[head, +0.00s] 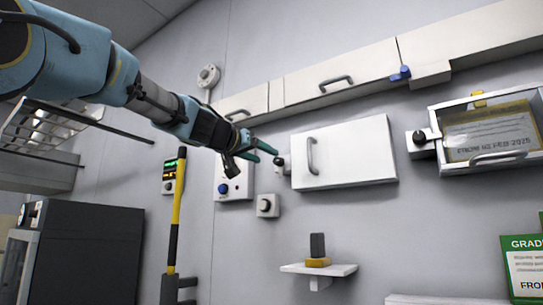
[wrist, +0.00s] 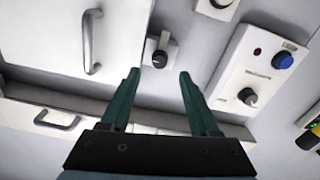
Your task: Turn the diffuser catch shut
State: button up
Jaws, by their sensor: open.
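No label readable here names the diffuser catch. A small dark turn catch on a light block (head: 280,164) sits at the left edge of a white door with a bar handle. In the wrist view this catch (wrist: 160,58) lies just beyond and between my fingertips. My gripper (head: 268,154) is open and empty, its two green fingers (wrist: 160,74) apart on either side of the line to the catch. I see no contact. A blue catch (head: 400,75) is on the long upper panel, and a dark knob (head: 420,137) is beside a framed glass door.
A white control box with a blue button (wrist: 284,60) and a knob is close beside the catch. A round-knobbed switch (head: 266,206) sits below. The white door (head: 345,155) and its protruding handle (head: 312,156) are right of my gripper. A small shelf (head: 318,270) is lower down.

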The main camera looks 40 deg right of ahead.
aim_at(276, 161)
jog(key=p+x, duration=0.2)
jog(key=x, duration=0.3)
jog(key=shift+d+r, duration=0.15)
jog(key=shift+d, duration=0.1)
jog(key=shift+w+d+p, duration=0.1)
jog(key=shift+d+p, duration=0.25)
jog(key=shift+d, duration=0.05)
grip_shut()
